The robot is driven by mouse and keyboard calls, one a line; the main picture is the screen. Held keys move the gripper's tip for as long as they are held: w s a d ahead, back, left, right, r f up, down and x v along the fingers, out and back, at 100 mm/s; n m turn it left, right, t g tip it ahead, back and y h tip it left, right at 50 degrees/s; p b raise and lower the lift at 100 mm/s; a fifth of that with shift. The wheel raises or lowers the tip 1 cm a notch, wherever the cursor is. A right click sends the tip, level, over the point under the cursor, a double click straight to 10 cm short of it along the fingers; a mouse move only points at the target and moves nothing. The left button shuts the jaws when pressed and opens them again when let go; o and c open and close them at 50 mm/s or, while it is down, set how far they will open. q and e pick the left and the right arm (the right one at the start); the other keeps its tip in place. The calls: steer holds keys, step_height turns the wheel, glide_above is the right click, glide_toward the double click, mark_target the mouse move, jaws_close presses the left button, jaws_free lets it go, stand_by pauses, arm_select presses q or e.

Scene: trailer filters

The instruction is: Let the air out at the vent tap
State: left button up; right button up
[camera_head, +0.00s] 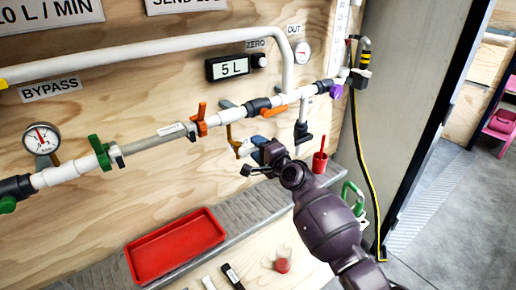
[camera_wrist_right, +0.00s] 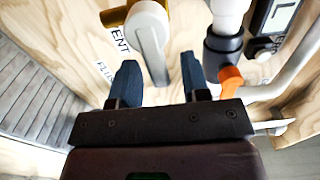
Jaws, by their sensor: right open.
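The vent tap (camera_wrist_right: 150,28) has a pale lever hanging down from a brass fitting, beside a partly hidden label reading "ENT" in the right wrist view. In the head view it is a small brass and pale fitting (camera_head: 240,146) below the main pipe, partly covered by my gripper. My right gripper (camera_head: 254,160) is at the tap from the lower right. In the right wrist view its two blue fingers (camera_wrist_right: 160,78) are apart, with the lever's lower end showing in the gap between them. Contact cannot be told. My left gripper is not in view.
The white pipe has a green handle (camera_head: 99,152), an orange handle (camera_head: 201,120) and a gauge (camera_head: 41,138). A red tray (camera_head: 175,246) lies on the grey ledge below.

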steer(key=p+v, duration=0.1)
steer(key=v, duration=0.9)
steer(key=shift+s+d+p, duration=0.25)
steer(key=shift+s+p, duration=0.1)
steer(key=s+d+f+n+g+h, duration=0.1)
steer(key=s+d+f+n+h, duration=0.2)
steer(key=s+d+f, duration=0.3)
steer(key=s+d+f+n+g+h, duration=0.1)
steer(key=s+d+f+n+h, duration=0.2)
steer(key=s+f, duration=0.6)
steer(key=s+d+f+n+g+h, duration=0.1)
steer(key=s+d+f+n+h, duration=0.3)
steer(key=s, duration=1.5)
steer(key=d+f+n, duration=0.2)
steer(key=d+f, duration=0.2)
steer(key=d, duration=0.1)
steer(key=shift+d+g, duration=0.25)
steer(key=shift+g, duration=0.15)
